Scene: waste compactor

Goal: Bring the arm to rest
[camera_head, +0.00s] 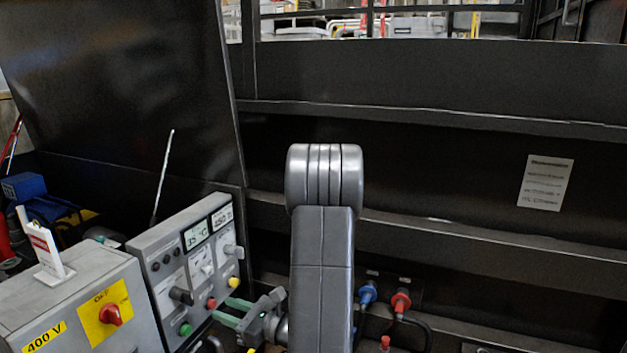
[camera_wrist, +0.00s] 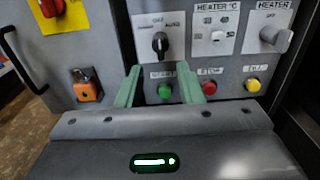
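My arm (camera_head: 323,250) rises in the middle of the head view. My gripper (camera_head: 238,313) is at its lower left, close in front of the grey control panel, with green fingers pointing left towards it. In the wrist view my gripper (camera_wrist: 160,85) has its two green fingers apart with nothing between them. I cannot tell whether the fingers touch the panel.
The control panel (camera_head: 160,250) carries knobs, displays and buttons. The 400 V box (camera_head: 50,310) with a red switch (camera_head: 110,314) stands left of it. An orange padlock (camera_wrist: 88,90) hangs below. Blue (camera_head: 367,294) and red (camera_head: 401,301) connectors sit right of my arm. A dark ribbed wall (camera_head: 450,150) stands behind.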

